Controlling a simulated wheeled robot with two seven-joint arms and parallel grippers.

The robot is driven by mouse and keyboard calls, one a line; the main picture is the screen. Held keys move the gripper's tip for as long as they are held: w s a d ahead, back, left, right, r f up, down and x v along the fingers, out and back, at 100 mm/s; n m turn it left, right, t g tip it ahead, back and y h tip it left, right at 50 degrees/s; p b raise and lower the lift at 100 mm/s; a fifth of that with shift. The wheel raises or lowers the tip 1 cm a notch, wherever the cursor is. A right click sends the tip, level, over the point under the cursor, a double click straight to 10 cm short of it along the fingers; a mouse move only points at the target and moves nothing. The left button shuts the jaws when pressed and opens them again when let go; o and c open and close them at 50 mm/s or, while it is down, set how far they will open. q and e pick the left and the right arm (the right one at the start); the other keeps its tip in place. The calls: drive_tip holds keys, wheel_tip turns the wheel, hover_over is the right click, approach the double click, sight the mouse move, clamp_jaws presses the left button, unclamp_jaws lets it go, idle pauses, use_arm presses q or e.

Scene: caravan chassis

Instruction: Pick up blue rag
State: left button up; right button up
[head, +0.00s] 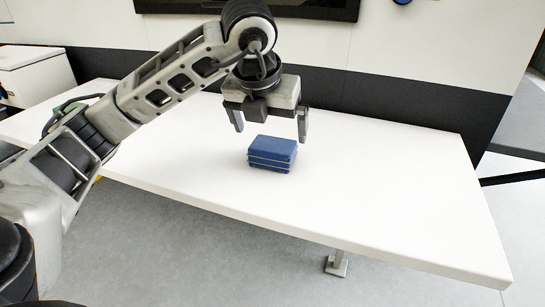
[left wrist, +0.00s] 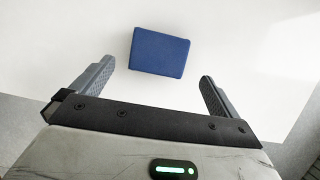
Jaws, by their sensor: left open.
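The blue rag (head: 272,153) is a folded, layered block lying on the white table in the head view. In the left wrist view the rag (left wrist: 159,52) lies ahead of the fingertips, between their lines and slightly tilted. My left gripper (head: 270,127) points down above the table, just behind and above the rag, with its two fingers spread wide. Its fingers also show empty in the left wrist view (left wrist: 157,77). I cannot see any contact between the fingers and the rag. My right gripper is not in view.
The white table (head: 390,200) is otherwise bare, with free room on both sides of the rag. A dark panel (head: 400,105) and a pale wall stand behind it. A white cabinet (head: 30,80) is at the far left. A table leg foot (head: 337,265) stands on the grey floor.

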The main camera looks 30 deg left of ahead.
sight(273, 144)
use_arm(q)
drive_tip(key=x, duration=0.7)
drive_tip(key=shift+w+a, duration=0.15)
drive_tip(key=shift+w, duration=0.05)
drive_tip(key=c, duration=0.9)
